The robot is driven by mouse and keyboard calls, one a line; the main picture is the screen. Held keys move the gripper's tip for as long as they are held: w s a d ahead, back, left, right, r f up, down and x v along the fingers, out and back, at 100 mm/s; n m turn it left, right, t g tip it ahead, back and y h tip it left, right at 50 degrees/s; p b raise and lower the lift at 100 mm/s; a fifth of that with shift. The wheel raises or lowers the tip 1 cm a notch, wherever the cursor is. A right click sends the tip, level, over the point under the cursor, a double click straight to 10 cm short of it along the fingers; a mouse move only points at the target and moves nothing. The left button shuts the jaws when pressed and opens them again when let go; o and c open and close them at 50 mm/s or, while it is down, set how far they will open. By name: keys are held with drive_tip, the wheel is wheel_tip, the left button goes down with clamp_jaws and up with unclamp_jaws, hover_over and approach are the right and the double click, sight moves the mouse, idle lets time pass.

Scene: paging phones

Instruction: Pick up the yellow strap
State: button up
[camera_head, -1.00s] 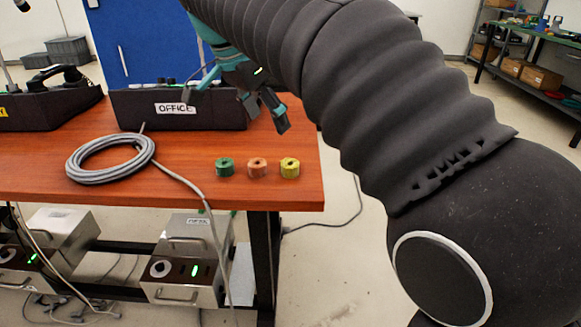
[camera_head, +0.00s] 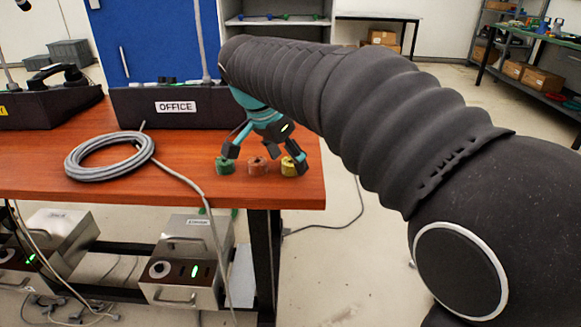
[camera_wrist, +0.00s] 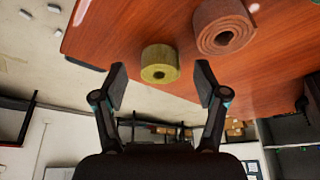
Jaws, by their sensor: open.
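The yellow strap (camera_head: 289,167) is a small rolled coil at the right front corner of the wooden table. In the wrist view the yellow strap (camera_wrist: 160,64) stands between and just beyond my two fingertips. My gripper (camera_head: 263,158) hangs low over the row of rolls, with its fingers spread. In the wrist view my gripper (camera_wrist: 161,82) is open and holds nothing. In the head view one fingertip overlaps the yellow strap, and contact cannot be told.
An orange-brown roll (camera_head: 258,167) sits left of the yellow strap, and a green roll (camera_head: 224,166) further left. A coiled grey cable (camera_head: 108,158) lies on the wooden table (camera_head: 50,178). The black OFFICE phone box (camera_head: 150,108) stands behind.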

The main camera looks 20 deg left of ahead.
drive_tip(key=shift+w+d+f, duration=0.1)
drive_tip(key=shift+f, duration=0.3)
drive_tip(key=c, duration=0.9)
